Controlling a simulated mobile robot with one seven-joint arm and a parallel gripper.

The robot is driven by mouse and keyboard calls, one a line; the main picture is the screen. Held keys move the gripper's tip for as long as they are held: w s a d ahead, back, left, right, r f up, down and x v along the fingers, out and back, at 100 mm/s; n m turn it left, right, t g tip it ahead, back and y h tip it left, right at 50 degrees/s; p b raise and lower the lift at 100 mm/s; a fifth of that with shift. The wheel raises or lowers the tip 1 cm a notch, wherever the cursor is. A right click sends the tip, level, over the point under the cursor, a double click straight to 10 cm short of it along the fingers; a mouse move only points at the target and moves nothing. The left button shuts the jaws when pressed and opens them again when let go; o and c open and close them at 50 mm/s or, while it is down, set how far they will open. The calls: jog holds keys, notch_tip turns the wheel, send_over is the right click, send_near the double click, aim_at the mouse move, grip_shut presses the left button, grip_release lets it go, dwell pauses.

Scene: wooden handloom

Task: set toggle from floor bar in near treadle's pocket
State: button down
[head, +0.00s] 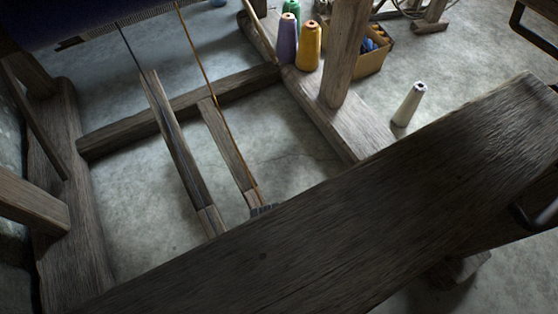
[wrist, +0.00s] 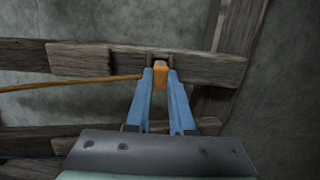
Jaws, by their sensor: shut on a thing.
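In the wrist view my gripper (wrist: 160,78) has its two blue fingers closed on the orange toggle (wrist: 161,70). The toggle sits at the dark pocket (wrist: 160,56) in a wooden treadle (wrist: 100,59); I cannot tell how deep it is in. An orange cord (wrist: 80,83) runs left from the toggle. In the head view the orange cord (head: 199,62) comes down along the right-hand treadle (head: 228,146) to its lower end. There only a small grey part of my gripper (head: 263,210) shows; the toggle is hidden. The other treadle (head: 178,145) lies to the left with a dark cord.
A broad wooden beam (head: 300,235) crosses the foreground and hides the space below it. A loom rail (head: 335,125) and post (head: 344,55) stand on the right.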

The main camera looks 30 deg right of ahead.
jog(key=shift+f, duration=0.55)
jog(key=c, duration=0.7)
grip_release()
